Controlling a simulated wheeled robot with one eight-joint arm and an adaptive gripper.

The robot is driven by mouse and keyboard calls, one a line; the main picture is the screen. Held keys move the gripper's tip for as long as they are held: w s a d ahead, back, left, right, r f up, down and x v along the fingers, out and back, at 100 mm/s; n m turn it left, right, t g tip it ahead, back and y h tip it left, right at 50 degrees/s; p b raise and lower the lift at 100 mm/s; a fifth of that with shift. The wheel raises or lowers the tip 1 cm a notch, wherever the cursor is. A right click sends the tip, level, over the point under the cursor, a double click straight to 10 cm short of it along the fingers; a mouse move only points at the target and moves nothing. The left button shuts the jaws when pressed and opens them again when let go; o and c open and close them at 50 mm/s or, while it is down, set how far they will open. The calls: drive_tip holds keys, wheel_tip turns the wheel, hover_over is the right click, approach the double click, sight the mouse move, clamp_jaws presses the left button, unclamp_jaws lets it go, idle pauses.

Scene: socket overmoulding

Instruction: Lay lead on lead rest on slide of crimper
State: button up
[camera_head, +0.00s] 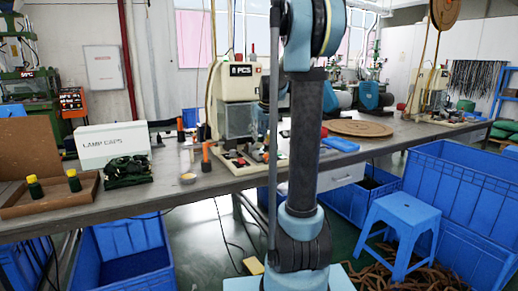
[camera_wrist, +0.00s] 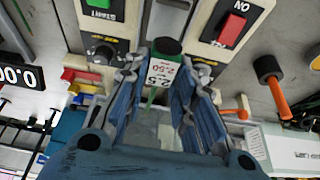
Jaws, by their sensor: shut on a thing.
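In the wrist view my gripper (camera_wrist: 164,72) has its two blue-grey fingers around a dark green piece (camera_wrist: 167,46), which looks like part of the lead. A thin green strand (camera_wrist: 151,96) runs down between the fingers. A label reading 2.5 and 2.50 shows between the fingertips; I cannot tell what it is fixed to. The crimper (camera_wrist: 232,25), with its red button, lies beyond the fingers. In the head view a cream PCS machine (camera_head: 240,85) stands on the bench. My arm hides the gripper there. The slide and lead rest cannot be made out.
The bench (camera_head: 220,182) carries a white lamp caps box (camera_head: 112,143), a tray (camera_head: 75,203) with yellow-capped bottles, a dark green bundle (camera_head: 127,172) and a round brown disc (camera_head: 358,128). An orange-handled tool (camera_wrist: 274,92) lies right of the fingers. A blue stool (camera_head: 399,213) and crates stand right.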

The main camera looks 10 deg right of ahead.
drive_tip(key=shift+s+f, duration=0.1)
drive_tip(key=shift+f, duration=2.7)
drive_tip(key=shift+f, duration=0.1)
drive_tip(key=o, duration=1)
drive_tip(key=shift+o, duration=0.2)
drive_tip(key=v, duration=1.2)
drive_tip(key=s+a+f+m+g, duration=0.1)
drive_tip(key=s+f, duration=0.3)
drive_tip(key=s, duration=0.7)
drive_tip(key=s+a+f+m, duration=0.1)
drive_tip(key=s+f, duration=0.3)
drive_tip(key=s, duration=0.8)
drive_tip(key=s+f+m+g+h, duration=0.1)
drive_tip(key=s+f, duration=1.3)
drive_tip(key=s, duration=0.2)
drive_tip(key=shift+s+d+f, duration=0.15)
drive_tip(key=shift+s+d, duration=0.25)
